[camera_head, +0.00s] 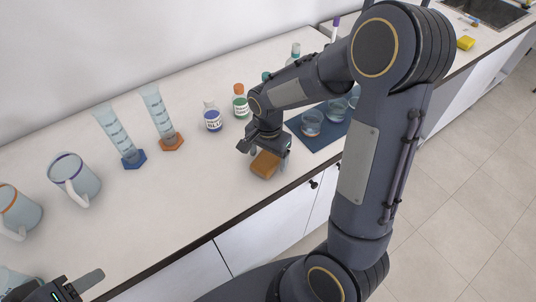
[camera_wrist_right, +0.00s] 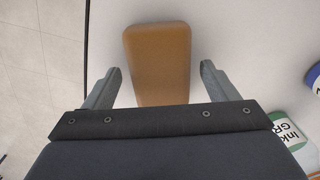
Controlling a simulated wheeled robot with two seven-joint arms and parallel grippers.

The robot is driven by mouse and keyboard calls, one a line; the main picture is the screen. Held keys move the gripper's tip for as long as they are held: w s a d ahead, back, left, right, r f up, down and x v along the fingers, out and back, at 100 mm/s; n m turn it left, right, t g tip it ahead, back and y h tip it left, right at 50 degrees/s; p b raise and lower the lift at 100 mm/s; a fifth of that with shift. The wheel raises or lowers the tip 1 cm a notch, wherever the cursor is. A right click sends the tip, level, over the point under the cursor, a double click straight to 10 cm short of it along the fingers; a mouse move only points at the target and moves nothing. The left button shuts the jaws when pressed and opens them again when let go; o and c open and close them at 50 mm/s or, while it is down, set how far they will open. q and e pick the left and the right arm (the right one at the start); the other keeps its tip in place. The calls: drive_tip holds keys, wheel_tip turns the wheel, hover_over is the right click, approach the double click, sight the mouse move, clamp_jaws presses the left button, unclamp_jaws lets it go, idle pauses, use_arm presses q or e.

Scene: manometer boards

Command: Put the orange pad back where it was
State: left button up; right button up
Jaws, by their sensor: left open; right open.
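The orange pad (camera_head: 265,165) lies flat on the white counter near its front edge, left of the dark blue mat. In the right wrist view the pad (camera_wrist_right: 158,62) is between the two fingers, with a gap on each side. My right gripper (camera_head: 269,156) is open above the pad, and its fingers (camera_wrist_right: 160,82) do not touch it. My left gripper (camera_head: 85,290) is at the bottom left corner, partly cut off by the frame, open and empty.
A blue mat (camera_head: 312,143) with glass beakers (camera_head: 311,122) lies right of the pad, partly behind my right arm. Ink bottles (camera_head: 212,117) (camera_head: 240,102), graduated cylinders (camera_head: 126,140) (camera_head: 163,120) and jugs (camera_head: 75,180) (camera_head: 17,211) stand behind and left. Counter left of the pad is clear.

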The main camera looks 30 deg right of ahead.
sight(268, 158)
wheel_tip(268, 158, up, 12)
drive_tip(key=s+a+r+n+t+y, duration=0.1)
drive_tip(key=s+a+n+t+y, duration=0.1)
drive_tip(key=s+n, duration=0.3)
drive_tip(key=s+a+n+t+y, duration=0.1)
drive_tip(key=s+n, duration=0.5)
drive_tip(key=s, duration=0.6)
drive_tip(key=shift+a+r+t+y, duration=0.4)
drive_tip(key=shift+a+t, duration=0.15)
drive_tip(key=shift+t, duration=0.75)
